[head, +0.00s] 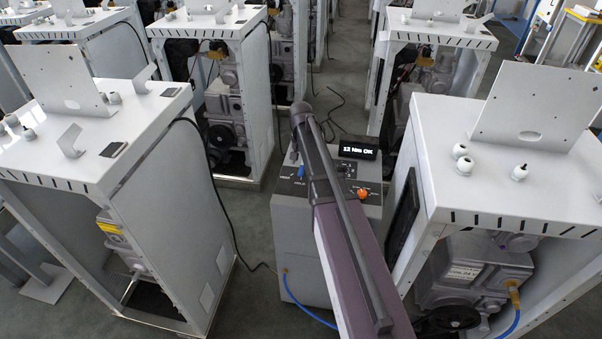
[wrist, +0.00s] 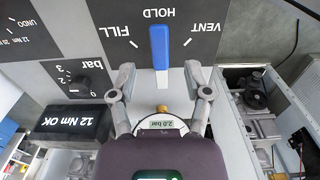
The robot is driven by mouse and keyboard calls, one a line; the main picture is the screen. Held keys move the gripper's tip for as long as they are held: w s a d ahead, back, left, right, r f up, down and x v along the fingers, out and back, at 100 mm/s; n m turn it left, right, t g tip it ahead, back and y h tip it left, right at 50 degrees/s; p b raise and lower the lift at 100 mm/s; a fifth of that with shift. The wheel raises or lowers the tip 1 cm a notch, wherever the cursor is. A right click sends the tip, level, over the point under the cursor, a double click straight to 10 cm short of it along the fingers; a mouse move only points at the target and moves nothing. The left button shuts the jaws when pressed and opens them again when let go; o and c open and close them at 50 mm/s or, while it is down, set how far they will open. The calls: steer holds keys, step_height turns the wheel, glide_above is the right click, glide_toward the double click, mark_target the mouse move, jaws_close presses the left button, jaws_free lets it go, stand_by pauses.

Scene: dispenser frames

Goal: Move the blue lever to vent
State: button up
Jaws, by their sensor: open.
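The blue lever (wrist: 159,50) is upright in the wrist view, its end at the HOLD label, between the FILL mark on the left and the VENT label (wrist: 205,27) on the right. In the head view the blue lever (head: 301,171) shows small on the grey console (head: 300,235). My gripper (wrist: 159,72) is open, with one finger on each side of the lever's lower part. Gaps show between the fingers and the lever. In the head view my arm hides part of the console top and most of the gripper.
A gauge (wrist: 160,124) reads 2.0 bar. A black display (head: 357,152) reads "12 Nm OK", and an orange knob (head: 362,192) is below it. White dispenser frames (head: 105,135) stand left and right of the console. A blue hose (head: 312,313) runs along the floor.

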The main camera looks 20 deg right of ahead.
mark_target(301, 170)
steer(key=shift+f+b, duration=1.55)
steer(key=shift+f, duration=0.3)
jaws_close()
